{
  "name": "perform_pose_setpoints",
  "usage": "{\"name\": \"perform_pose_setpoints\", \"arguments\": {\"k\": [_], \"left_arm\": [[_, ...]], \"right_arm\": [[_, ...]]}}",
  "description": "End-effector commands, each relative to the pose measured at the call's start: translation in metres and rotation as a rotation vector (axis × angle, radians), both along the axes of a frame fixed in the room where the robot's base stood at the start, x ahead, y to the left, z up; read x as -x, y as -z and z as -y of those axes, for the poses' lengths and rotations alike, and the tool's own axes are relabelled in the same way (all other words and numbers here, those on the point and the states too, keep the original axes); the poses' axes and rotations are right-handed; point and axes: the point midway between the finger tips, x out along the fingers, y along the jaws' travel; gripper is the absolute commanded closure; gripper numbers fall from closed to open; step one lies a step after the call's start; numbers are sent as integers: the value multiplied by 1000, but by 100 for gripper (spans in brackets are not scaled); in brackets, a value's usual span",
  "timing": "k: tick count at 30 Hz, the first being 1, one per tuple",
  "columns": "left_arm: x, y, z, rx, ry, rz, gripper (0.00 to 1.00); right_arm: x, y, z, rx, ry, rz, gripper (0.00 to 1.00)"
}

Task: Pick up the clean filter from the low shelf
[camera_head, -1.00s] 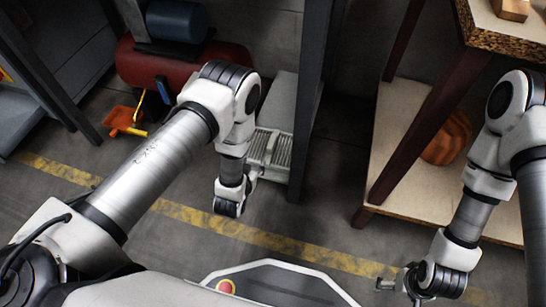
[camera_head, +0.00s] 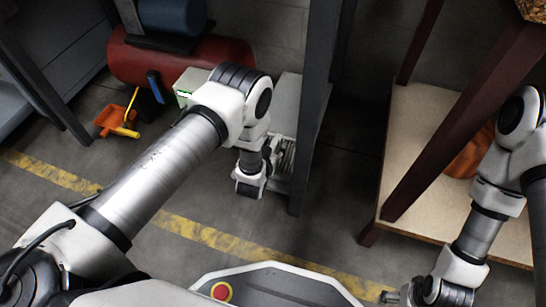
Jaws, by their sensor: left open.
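A pale ribbed block (camera_head: 287,160), which looks like a pleated filter, is at the front of a low grey shelf (camera_head: 288,100) beside a dark upright post. My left gripper (camera_head: 271,155) is at the near left of the ribbed block, pointing away from me toward it. It is open, and its wrist hides much of the jaws and part of the block. I cannot tell whether the jaws touch it. My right gripper (camera_head: 388,297) is low at the bottom right, away from the shelf, with only its small tip showing.
A dark post (camera_head: 318,110) stands right of the ribbed block. A pale box with a green edge (camera_head: 184,88) shows behind my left arm, near a red tank (camera_head: 150,62). An orange dustpan (camera_head: 112,120) lies on the floor. A wooden low shelf (camera_head: 405,150) is at right.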

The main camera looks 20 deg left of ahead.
Motion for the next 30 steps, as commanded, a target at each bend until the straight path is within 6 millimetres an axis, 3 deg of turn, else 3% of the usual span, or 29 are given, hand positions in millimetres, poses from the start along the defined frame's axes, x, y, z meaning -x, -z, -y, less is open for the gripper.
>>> {"name": "perform_pose_setpoints", "arguments": {"k": [2,6,7,20,30], "left_arm": [[0,-1,0,0,0,0,48],[0,-1,0,0,0,0,98],[0,-1,0,0,0,0,100],[0,-5,0,0,1,0,100],[1,-46,-1,0,0,0,100]], "right_arm": [[0,-1,0,0,0,0,12],[0,-1,0,0,0,0,12],[0,-1,0,0,0,0,12],[0,-5,0,0,0,-1,12],[2,-44,-1,-1,-8,-6,12]]}}
